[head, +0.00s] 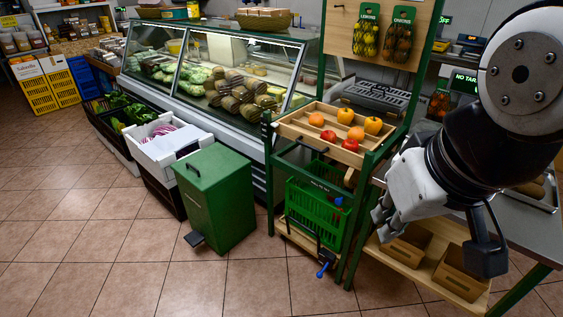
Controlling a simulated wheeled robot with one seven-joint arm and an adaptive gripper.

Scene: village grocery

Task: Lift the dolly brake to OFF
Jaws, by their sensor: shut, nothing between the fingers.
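A low wooden dolly platform (296,238) shows at the foot of the green-framed stand. A dark lever with a blue tip (322,271) hangs at its front right corner, near the floor, and looks like the dolly brake. The lever is small, and I cannot read any OFF or ON marking. My gripper (379,216) is at the right of the stand, above and to the right of the lever and apart from it. Its pale fingers are shut and empty.
A green crate (316,213) sits inside the stand under a wooden fruit tray (293,122). A green pedal bin (218,199) stands to the left. Wooden boxes (461,273) sit on a low shelf at right. The tiled floor (150,275) in front is clear.

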